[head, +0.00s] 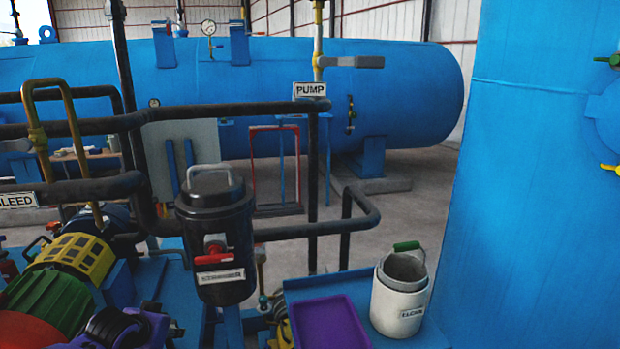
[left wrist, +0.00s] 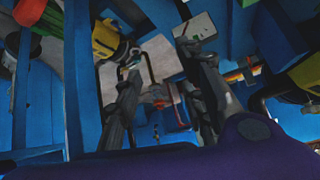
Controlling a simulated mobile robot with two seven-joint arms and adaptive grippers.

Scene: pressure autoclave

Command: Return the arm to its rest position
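My left arm shows as a purple and dark part at the bottom left edge of the head view, with the left gripper (head: 140,328) low beside the machinery and mostly cut off by the frame. In the left wrist view the left gripper (left wrist: 160,62) has its two dark fingers spread well apart. Nothing is held between them; floor and blue framework show through the gap. My right gripper and right arm are not in either view.
A black strainer pot (head: 215,235) with a red valve stands close right of the left gripper. Dark pipes cross above. A purple tray (head: 328,322) and a white bucket (head: 399,300) holding a grey green-handled vessel stand on a blue bench. A blue column (head: 545,180) fills the right.

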